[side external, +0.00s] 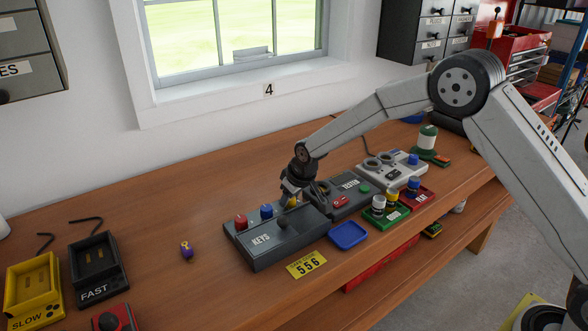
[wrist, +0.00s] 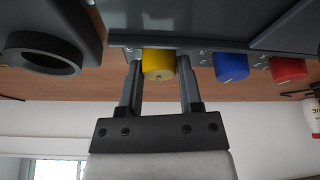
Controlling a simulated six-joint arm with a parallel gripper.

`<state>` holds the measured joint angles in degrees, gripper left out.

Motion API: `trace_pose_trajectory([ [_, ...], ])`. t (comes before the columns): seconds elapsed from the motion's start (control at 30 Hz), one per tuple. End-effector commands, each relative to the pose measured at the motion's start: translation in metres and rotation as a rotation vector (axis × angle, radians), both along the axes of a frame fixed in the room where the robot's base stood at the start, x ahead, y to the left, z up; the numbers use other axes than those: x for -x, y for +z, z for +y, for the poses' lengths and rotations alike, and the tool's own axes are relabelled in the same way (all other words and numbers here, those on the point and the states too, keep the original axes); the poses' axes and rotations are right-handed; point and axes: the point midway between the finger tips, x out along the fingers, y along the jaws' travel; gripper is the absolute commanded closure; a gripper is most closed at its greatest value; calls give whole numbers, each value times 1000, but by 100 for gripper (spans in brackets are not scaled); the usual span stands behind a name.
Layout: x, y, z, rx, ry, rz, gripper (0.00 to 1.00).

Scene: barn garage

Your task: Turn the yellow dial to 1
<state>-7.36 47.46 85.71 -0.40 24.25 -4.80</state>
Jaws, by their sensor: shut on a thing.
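The yellow dial (wrist: 159,64) is on the grey KEYS box (side external: 290,238), at the end of a row with a blue dial and a red dial. In the wrist view my gripper (wrist: 159,75) has one finger on each side of the yellow dial and is shut on it. In the side view my gripper (side external: 291,190) comes down on the back right of the box and mostly hides the yellow dial (side external: 292,202). The numbers around the yellow dial are not readable, so its setting cannot be told.
Beside the yellow dial are the blue dial (side external: 266,211) and the red dial (side external: 241,221). A grey TESTER box (side external: 345,199) stands close on the right. A blue tray (side external: 348,235) and a yellow 556 card (side external: 307,264) lie in front.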

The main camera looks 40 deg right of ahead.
Motion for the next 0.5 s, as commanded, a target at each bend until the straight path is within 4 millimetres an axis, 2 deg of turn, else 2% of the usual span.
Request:
trace_pose_trajectory([
  [0.1,0,0,0,1,3,1,100],
  [0.13,0,0,0,2,2,1,52],
  [0.23,0,0,0,2,2,1,20],
  [0.5,0,0,0,1,1,0,19],
])
